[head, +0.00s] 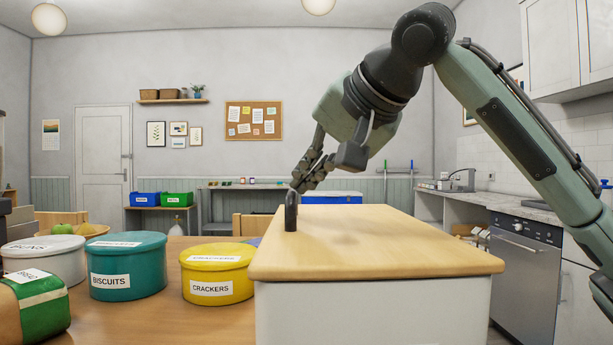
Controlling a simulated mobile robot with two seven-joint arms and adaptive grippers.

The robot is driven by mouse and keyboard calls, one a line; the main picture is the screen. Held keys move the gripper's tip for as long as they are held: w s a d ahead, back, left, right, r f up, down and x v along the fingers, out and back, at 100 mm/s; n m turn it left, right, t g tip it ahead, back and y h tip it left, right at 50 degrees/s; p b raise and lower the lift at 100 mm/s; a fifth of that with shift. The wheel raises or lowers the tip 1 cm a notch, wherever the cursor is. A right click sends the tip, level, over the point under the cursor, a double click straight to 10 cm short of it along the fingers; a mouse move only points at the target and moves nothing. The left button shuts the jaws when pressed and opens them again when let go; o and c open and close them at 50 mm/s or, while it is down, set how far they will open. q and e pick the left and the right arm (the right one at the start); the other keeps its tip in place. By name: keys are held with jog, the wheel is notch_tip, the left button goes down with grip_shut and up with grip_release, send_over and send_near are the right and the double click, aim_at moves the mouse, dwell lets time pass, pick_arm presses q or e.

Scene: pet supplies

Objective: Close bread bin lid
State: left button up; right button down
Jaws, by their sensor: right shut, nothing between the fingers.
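The bread bin is a white box (375,312) with a light wooden lid (390,245), close in front of me at the middle right. The lid lies flat over the box, and I see no gap along its near edge. My right gripper (298,186) reaches in from the right above the lid. My left gripper is out of view.
The space above the lid's right part is free.

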jog(key=v, duration=1.1)
jog(key=shift+r, duration=0.15)
jog(key=shift+s+d, duration=0.1)
